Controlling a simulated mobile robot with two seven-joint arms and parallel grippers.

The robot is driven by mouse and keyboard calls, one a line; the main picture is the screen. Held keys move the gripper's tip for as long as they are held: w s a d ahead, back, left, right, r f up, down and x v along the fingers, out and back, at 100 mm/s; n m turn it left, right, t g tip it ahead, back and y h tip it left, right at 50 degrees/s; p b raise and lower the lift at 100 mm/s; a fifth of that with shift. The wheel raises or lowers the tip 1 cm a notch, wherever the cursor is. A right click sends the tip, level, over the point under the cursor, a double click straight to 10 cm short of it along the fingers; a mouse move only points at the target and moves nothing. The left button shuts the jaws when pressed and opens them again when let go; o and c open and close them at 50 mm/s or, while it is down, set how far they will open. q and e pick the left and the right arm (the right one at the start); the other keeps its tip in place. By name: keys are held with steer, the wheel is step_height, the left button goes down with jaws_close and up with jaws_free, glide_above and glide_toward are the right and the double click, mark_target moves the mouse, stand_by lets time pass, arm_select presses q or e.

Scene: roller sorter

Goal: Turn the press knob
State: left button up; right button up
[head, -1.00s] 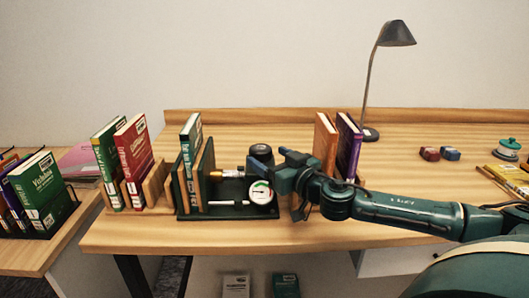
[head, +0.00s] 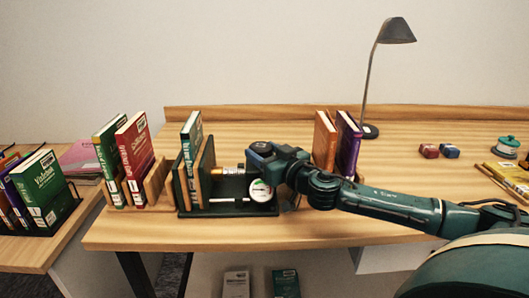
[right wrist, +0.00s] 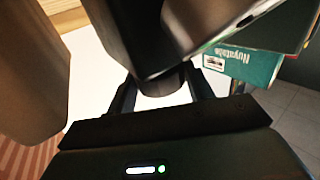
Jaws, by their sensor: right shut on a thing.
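The book press stands on the desk, with a dark green base (head: 235,209), wooden boards (head: 206,165) and a dark green book (head: 191,135) upright between them. In the right wrist view the gripper (right wrist: 163,90) is shut on the dark round knob (right wrist: 165,78). My left gripper is not in view.
Orange and purple books (head: 347,145) stand behind my right arm. Red and green books (head: 134,160) stand left of the press. A lamp (head: 396,31) and small red and blue blocks (head: 429,151) are at the right. The desk front is clear.

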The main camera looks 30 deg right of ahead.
steer(key=c, duration=0.4)
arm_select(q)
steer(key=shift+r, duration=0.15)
arm_select(e)
steer(key=shift+a+m+h, duration=0.1)
steer(key=shift+m+h, duration=0.3)
steer(key=shift+h, duration=0.1)
